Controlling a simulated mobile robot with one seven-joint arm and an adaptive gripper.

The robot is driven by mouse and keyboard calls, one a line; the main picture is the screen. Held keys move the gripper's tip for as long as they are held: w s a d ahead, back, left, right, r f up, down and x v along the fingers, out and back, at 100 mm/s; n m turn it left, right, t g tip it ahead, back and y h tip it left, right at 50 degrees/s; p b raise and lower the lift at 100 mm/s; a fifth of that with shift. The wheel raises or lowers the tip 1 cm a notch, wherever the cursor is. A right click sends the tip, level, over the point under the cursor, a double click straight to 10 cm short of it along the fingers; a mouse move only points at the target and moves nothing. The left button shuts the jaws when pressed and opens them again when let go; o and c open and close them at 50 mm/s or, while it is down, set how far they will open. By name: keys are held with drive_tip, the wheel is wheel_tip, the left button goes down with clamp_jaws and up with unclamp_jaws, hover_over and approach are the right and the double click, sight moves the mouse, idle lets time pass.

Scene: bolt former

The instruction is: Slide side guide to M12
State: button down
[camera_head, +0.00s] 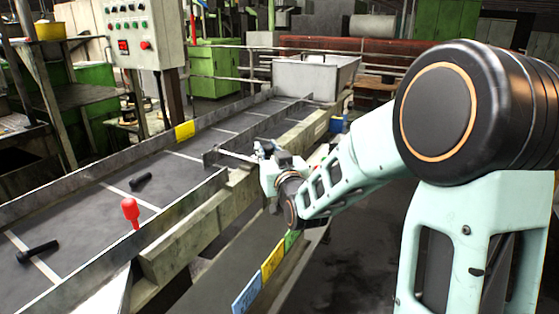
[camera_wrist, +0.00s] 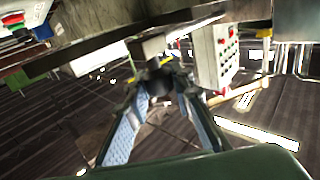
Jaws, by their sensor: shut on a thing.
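The side guide (camera_head: 211,158) appears as a short grey plate standing inside the conveyor channel, with a light rod (camera_head: 238,156) running right toward my gripper (camera_head: 262,152). My gripper sits over the channel's near right wall. In the wrist view, the blue-padded fingers of my gripper (camera_wrist: 160,90) close around a dark knob (camera_wrist: 158,77) below a grey bracket (camera_wrist: 150,47). Coloured tags lie along the lower front rail: blue (camera_head: 247,295), yellow (camera_head: 272,260) and green (camera_head: 291,238). Their lettering is too small to read, so I cannot tell which is M12.
Dark bolts (camera_head: 140,181) (camera_head: 38,252) lie on the dark conveyor bed (camera_head: 90,225). A red-topped handle (camera_head: 130,210) stands by the near wall. A yellow tag (camera_head: 185,131) is on the far wall. A control box (camera_head: 145,32) and a grey bin (camera_head: 313,78) stand behind.

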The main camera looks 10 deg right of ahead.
drive_tip(key=shift+w+a+r, duration=0.1)
drive_tip(key=c, duration=1.7)
unclamp_jaws()
drive_tip(key=shift+o, duration=0.2)
drive_tip(key=s, duration=0.5)
drive_tip(key=s+d, duration=0.1)
drive_tip(key=s, duration=0.1)
drive_tip(key=shift+s+d, duration=0.1)
drive_tip(key=shift+s, duration=0.15)
